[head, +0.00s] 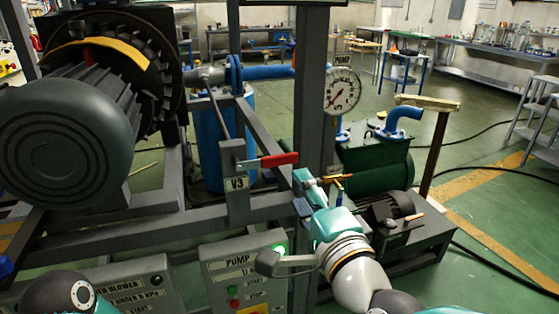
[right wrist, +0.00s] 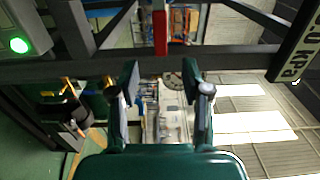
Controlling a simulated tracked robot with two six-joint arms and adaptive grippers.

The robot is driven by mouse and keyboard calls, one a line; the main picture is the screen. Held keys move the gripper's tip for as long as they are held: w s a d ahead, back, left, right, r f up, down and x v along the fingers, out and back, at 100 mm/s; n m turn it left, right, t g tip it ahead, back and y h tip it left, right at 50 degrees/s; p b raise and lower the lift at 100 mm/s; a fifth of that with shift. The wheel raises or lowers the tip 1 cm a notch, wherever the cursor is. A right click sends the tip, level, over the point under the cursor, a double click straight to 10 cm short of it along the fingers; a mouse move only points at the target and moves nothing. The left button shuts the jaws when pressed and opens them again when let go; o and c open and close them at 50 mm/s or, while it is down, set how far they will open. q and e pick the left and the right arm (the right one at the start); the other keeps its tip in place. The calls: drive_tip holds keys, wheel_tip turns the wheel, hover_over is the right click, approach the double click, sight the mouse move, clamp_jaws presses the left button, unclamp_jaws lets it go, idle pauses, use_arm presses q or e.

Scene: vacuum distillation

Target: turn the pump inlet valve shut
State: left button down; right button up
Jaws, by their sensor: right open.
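The valve marked V3 (head: 237,184) sits on a grey frame post in the head view. Its red lever (head: 279,159) sticks out sideways to the right, about level. In the right wrist view the red lever (right wrist: 160,33) shows upright at the top, ahead of the gap between my fingers. My right gripper (head: 304,192) is open and empty, below and to the right of the lever's tip, apart from it. Both its fingers also show in the right wrist view (right wrist: 161,85). The inside of the valve is hidden. My left gripper is out of view.
A grey upright with a PUMP gauge (head: 342,92) stands close behind my right gripper. A yellow-orange handle (head: 336,177) shows just beyond it. The PUMP control box (head: 220,283) with a lit green lamp is below. A large motor (head: 65,140) fills the left.

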sight(281, 163)
drive_tip(key=p+x, duration=0.1)
drive_tip(key=x, duration=1)
drive_tip(key=shift+w+a+p, duration=0.1)
drive_tip(key=shift+w+p, duration=0.1)
drive_tip(key=shift+p, duration=0.15)
drive_tip(key=shift+c, duration=0.3)
drive_tip(key=shift+f, duration=0.1)
clamp_jaws()
